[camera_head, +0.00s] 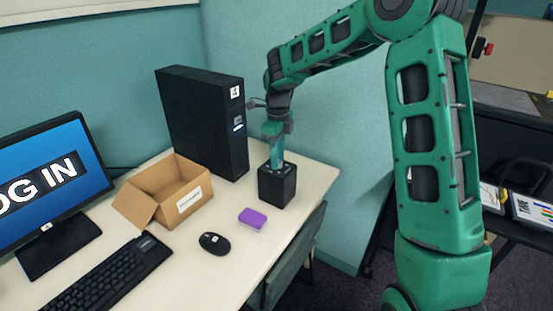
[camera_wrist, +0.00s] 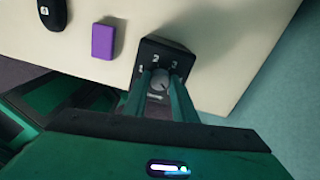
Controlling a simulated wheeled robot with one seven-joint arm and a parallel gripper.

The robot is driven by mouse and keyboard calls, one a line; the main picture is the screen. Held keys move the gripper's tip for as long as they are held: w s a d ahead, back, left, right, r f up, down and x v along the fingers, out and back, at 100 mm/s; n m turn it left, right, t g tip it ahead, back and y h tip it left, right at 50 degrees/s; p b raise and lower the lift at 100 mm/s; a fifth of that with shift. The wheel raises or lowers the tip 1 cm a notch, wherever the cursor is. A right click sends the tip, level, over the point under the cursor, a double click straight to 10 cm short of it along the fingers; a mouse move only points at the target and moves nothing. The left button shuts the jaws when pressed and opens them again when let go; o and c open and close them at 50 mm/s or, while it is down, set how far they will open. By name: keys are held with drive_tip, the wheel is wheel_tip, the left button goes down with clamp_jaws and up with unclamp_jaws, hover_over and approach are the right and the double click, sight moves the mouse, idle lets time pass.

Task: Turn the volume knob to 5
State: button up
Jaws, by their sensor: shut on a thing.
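The black speaker box (camera_head: 275,190) stands upright on the desk near its right corner. In the wrist view its dark top panel (camera_wrist: 172,54) faces the camera, with small white marks around a round grey volume knob (camera_wrist: 158,82). My gripper (camera_head: 277,162) reaches down onto the top of the box. In the wrist view its two green fingers (camera_wrist: 161,88) are on either side of the knob and shut on it. In the head view the fingers hide the knob.
On the desk (camera_head: 180,262) are a purple block (camera_head: 252,218), a black mouse (camera_head: 214,243), a keyboard (camera_head: 105,275), a monitor (camera_head: 45,185) and an open cardboard box (camera_head: 165,190). A tall black computer tower (camera_head: 205,120) stands just behind the speaker. A teal partition (camera_head: 320,110) borders the desk.

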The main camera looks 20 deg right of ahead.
drive_tip(key=shift+w+r+m, duration=0.15)
drive_tip(key=shift+w+m, duration=0.1)
drive_tip(key=shift+m, duration=0.65)
drive_tip(key=o, duration=1)
drive_tip(key=shift+o, duration=0.2)
drive_tip(key=shift+s, duration=0.1)
wheel_tip(320, 180, up, 10)
drive_tip(key=shift+r, duration=0.25)
